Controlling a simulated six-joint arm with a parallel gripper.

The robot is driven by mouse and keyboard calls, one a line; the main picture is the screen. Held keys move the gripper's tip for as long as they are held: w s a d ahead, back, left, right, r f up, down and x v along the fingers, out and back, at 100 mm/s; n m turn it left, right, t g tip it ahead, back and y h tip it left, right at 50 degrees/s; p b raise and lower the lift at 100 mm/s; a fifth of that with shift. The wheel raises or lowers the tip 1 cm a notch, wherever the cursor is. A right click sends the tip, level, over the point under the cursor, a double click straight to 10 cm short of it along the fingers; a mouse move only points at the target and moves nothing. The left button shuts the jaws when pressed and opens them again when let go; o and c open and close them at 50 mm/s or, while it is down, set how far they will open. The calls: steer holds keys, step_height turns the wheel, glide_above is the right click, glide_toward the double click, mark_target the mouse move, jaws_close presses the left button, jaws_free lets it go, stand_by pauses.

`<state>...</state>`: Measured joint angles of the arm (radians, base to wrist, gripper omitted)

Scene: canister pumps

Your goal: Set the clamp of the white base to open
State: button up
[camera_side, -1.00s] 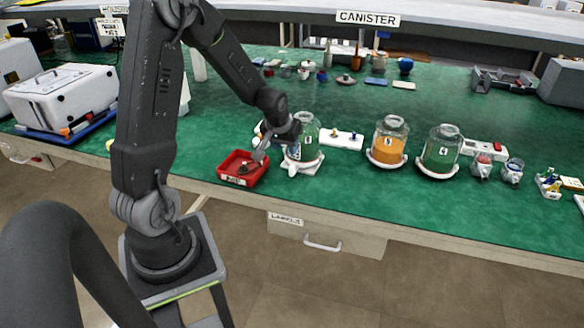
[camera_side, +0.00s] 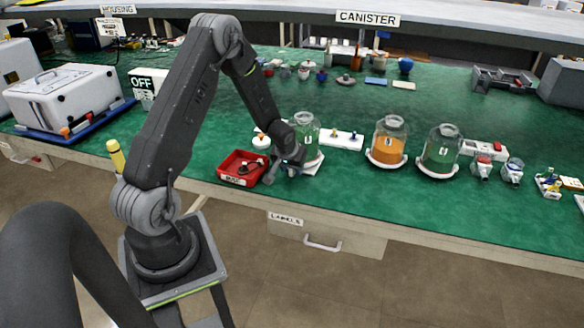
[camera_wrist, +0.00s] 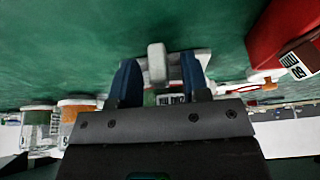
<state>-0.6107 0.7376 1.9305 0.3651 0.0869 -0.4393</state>
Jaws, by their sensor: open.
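The white base (camera_side: 314,167) stands near the bench's front edge under the leftmost green canister (camera_side: 306,130). In the wrist view, part of the white base (camera_wrist: 203,58) shows beyond my fingers. My gripper (camera_side: 283,174) is low at the front left of the base and hides part of it. In the wrist view my gripper (camera_wrist: 158,68) is open, with blue fingers on either side of a pale grey clamp lever (camera_wrist: 157,62). Gaps seem to show between lever and fingers; I cannot tell if either touches. The clamp's exact setting is unclear.
A red tray (camera_side: 227,168) with dark parts stands close left of my gripper; it also shows in the wrist view (camera_wrist: 270,40). An orange canister (camera_side: 388,141) and another green canister (camera_side: 440,149) stand to the right. The bench's front edge is near.

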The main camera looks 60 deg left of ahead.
jaws_close()
stand_by(0.4)
